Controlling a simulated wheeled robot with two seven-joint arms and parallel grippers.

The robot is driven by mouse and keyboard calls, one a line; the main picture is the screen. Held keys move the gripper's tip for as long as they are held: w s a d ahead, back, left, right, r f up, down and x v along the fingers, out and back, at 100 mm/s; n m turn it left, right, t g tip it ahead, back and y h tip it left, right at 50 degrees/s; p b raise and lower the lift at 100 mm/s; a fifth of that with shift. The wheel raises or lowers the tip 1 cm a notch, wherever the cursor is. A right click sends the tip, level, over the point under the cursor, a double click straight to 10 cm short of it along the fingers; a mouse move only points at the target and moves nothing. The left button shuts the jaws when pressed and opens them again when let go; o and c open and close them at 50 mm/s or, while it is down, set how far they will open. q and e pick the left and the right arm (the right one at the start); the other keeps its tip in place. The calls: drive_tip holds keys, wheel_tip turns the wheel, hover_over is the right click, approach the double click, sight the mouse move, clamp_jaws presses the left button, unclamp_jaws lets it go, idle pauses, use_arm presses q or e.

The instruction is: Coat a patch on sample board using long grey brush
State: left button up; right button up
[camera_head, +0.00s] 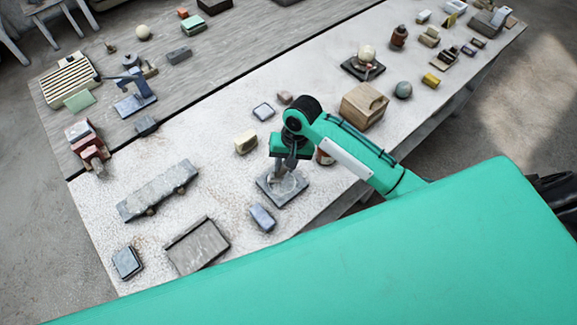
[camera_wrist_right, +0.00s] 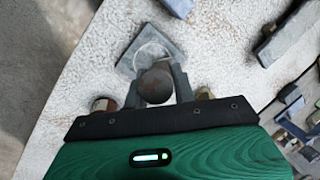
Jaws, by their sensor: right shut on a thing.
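My right gripper (camera_head: 284,172) points down over a dark square slab (camera_head: 265,188) with a pale round ring on it. In the right wrist view my right gripper (camera_wrist_right: 158,92) is shut on a round brownish-grey thing (camera_wrist_right: 157,80); I cannot tell whether this is the brush's end. The slab shows just beyond it (camera_wrist_right: 133,62), and contact is unclear. A flat grey board (camera_head: 198,248) with a raised edge lies at the table's front left; I cannot tell if it is the sample board. A long grey slab (camera_head: 157,190) lies behind it. My left gripper is not in view.
A blue-grey block (camera_head: 262,217) lies close in front of the square slab. A cream block (camera_head: 246,142) lies behind it. A wooden box (camera_head: 363,106) and a grey-green ball (camera_head: 403,90) stand to the right. A small jar (camera_head: 324,157) is close beside my gripper.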

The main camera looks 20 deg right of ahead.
drive_tip(key=shift+w+a, duration=0.2)
drive_tip(key=shift+w, duration=0.35)
drive_tip(key=shift+w+a, duration=0.2)
drive_tip(key=shift+w, duration=0.35)
drive_tip(key=s, duration=0.1)
drive_tip(key=s+d, duration=0.1)
drive_tip(key=s, duration=0.2)
drive_tip(key=shift+s+d, duration=0.2)
drive_tip(key=shift+d, duration=0.1)
drive_tip(key=shift+w, duration=0.1)
drive_tip(key=shift+w+a, duration=0.25)
drive_tip(key=shift+w, duration=0.45)
drive_tip(key=shift+w+a, duration=0.3)
drive_tip(key=shift+w, duration=0.4)
drive_tip(key=shift+w+a, duration=0.25)
drive_tip(key=shift+w, duration=0.45)
drive_tip(key=shift+s, duration=0.15)
drive_tip(key=shift+s+d+r, duration=0.25)
drive_tip(key=shift+s+r, duration=0.1)
drive_tip(key=shift+s, duration=0.15)
drive_tip(key=shift+s+d+r, duration=0.2)
drive_tip(key=shift+s+r, duration=0.15)
drive_tip(key=shift+s, duration=0.15)
